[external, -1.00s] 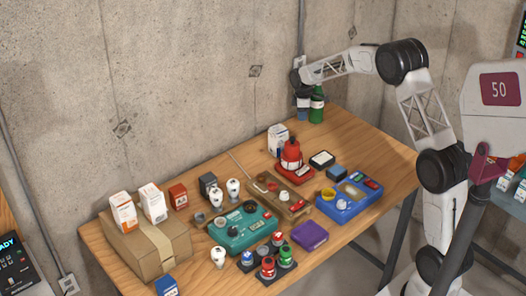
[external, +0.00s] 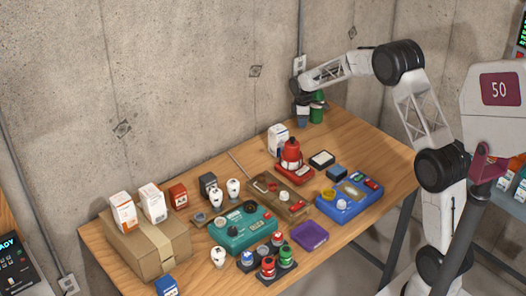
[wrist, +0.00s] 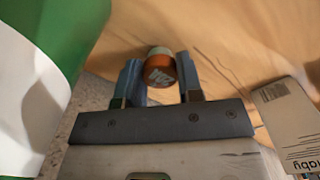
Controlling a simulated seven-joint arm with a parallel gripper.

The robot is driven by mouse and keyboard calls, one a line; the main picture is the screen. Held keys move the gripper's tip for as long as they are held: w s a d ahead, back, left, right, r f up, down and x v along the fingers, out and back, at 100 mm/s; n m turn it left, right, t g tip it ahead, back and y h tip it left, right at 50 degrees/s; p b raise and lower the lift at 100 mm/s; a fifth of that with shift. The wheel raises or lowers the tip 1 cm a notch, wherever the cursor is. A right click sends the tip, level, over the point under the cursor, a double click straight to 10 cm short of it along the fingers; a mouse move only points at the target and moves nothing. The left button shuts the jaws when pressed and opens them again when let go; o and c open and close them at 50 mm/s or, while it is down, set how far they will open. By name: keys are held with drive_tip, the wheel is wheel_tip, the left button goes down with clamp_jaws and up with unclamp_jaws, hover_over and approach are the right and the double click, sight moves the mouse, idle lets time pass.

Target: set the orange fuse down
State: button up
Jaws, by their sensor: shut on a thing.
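The orange fuse (wrist: 160,68) shows in the wrist view as a short round piece with an orange band, a pale upper side and a grey marked end. My gripper (wrist: 160,82) is shut on it, with one blue finger on each side. In the external view my gripper (external: 303,122) points down at the far end of the wooden table (external: 365,140), beside the green canister (external: 317,112). The fuse is hidden there. I cannot tell whether it touches the table.
The green and white canister (wrist: 35,75) fills the left of the wrist view, close to my gripper. A white box (wrist: 295,125) is at right; in the external view it (external: 278,140) stands nearer the camera. Fuse panels, including a blue one (external: 345,205), occupy the table's middle.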

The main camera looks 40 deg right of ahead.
drive_tip(key=shift+f, duration=0.1)
drive_tip(key=o, duration=0.9)
wheel_tip(320, 180, up, 12)
idle(0.5)
idle(0.4)
drive_tip(key=shift+r, duration=0.2)
